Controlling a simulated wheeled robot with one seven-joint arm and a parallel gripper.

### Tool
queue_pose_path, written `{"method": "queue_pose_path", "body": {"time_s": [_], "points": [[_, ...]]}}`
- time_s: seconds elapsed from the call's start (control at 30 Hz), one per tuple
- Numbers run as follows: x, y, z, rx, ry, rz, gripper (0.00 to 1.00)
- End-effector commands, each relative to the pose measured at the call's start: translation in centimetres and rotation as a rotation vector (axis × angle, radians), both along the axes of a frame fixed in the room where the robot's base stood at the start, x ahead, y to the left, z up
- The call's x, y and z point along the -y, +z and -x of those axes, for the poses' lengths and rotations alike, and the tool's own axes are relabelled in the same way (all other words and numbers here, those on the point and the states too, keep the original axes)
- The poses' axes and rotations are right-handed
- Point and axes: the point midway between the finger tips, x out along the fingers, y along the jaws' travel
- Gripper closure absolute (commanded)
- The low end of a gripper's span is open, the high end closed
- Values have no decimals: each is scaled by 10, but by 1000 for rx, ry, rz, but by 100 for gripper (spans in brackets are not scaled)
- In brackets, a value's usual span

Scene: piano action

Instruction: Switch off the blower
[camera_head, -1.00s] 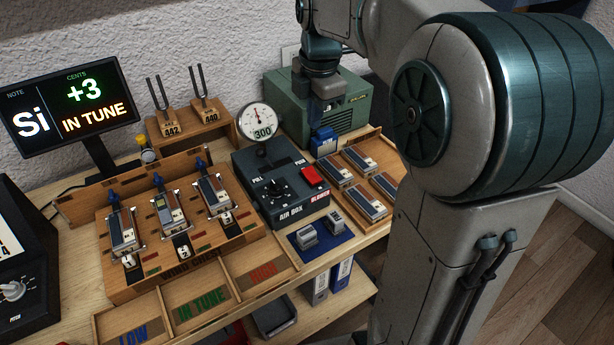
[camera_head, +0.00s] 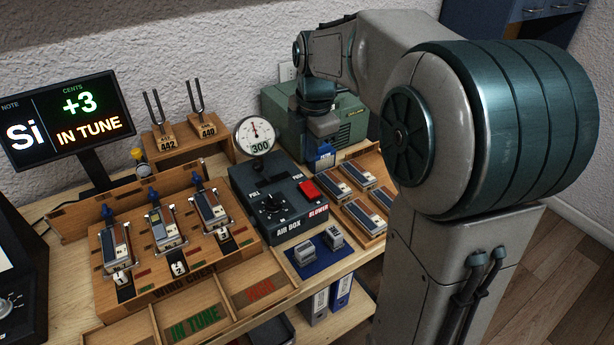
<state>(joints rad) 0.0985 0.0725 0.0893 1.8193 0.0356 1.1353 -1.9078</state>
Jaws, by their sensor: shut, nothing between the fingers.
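The air box (camera_head: 250,189) is a dark grey box in the middle of the bench, with a black knob (camera_head: 273,203) on top. On its right side is a red rocker switch (camera_head: 310,190), above the red BLOWER label (camera_head: 318,212). My gripper (camera_head: 323,132) hangs down behind and slightly right of the air box, in front of the green machine. It is shut and empty, apart from the red switch. The round gauge (camera_head: 256,134) behind the air box is marked 300.
A green machine (camera_head: 290,115) stands at the back. A tray of reed blocks (camera_head: 376,160) is to the right, the wind chest (camera_head: 185,265) to the left. Tuning forks (camera_head: 197,97) stand behind. A blue mat (camera_head: 318,262) lies in front.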

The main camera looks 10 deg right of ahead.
Motion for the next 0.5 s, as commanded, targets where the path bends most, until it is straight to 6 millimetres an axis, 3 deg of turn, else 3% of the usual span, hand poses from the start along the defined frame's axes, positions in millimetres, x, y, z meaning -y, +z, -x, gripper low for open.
{"method": "queue_pose_path", "body": {"time_s": [0.2, 0.5], "points": [[-2, -47, -5, -3, 1, 0, 100], [-3, -81, -9, -1, 1, 0, 100]]}}
